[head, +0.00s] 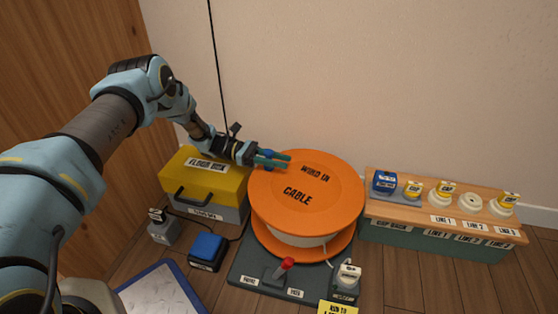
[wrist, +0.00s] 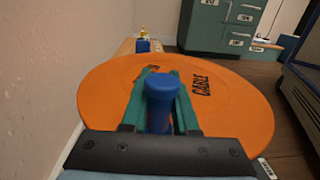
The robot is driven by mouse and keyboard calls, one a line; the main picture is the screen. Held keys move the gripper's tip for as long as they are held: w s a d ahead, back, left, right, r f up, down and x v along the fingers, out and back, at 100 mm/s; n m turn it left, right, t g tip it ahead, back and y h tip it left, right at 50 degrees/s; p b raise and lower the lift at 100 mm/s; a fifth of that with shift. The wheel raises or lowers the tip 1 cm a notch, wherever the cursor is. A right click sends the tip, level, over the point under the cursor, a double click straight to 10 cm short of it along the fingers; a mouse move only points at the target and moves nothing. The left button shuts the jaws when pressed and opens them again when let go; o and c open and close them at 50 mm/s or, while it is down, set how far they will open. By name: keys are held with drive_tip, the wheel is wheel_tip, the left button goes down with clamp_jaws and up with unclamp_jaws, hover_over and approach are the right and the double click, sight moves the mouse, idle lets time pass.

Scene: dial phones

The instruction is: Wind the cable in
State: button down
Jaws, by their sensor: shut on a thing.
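The cable drum (head: 285,205) is a large orange reel with "WIND IN CABLE" lettered on its top disc, and it stands on a dark base (head: 262,268). White cable (head: 297,240) shows between its two discs. My gripper (head: 287,158) is over the drum's far left edge. In the wrist view, its teal fingers (wrist: 160,105) are shut on a blue upright crank knob (wrist: 162,88) on the disc. The drum top (wrist: 235,105) spreads beyond the fingers, with the lettering partly hidden by them.
A yellow-lidded floor box (head: 225,178) stands to the left, with a blue pedal-like block (head: 208,248) in front. A red-handled lever (head: 285,265) and a white plug (head: 347,274) sit on the base. A wooden-topped bench (head: 445,198) with several plugs stands right.

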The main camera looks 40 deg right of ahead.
sight(273, 177)
drive_tip(key=shift+a+r+n+h+p, duration=0.3)
drive_tip(key=shift+h+p, duration=0.1)
drive_tip(key=shift+p, duration=0.45)
drive_tip(key=a+n+t+h+p, duration=0.1)
drive_tip(key=p, duration=0.1)
drive_tip(key=shift+h+p, duration=0.3)
drive_tip(key=shift+p, duration=0.1)
drive_tip(key=shift+s+a+f+n+t+h+p, duration=0.1)
drive_tip(key=shift+s+a+n+t+h+p, duration=0.25)
drive_tip(key=shift+n+t+h+p, duration=0.45)
drive_tip(key=shift+s+a+f, duration=0.15)
drive_tip(key=shift+a+f, duration=0.1)
drive_tip(key=shift+a, duration=0.25)
drive_tip(key=c, duration=0.7)
unclamp_jaws()
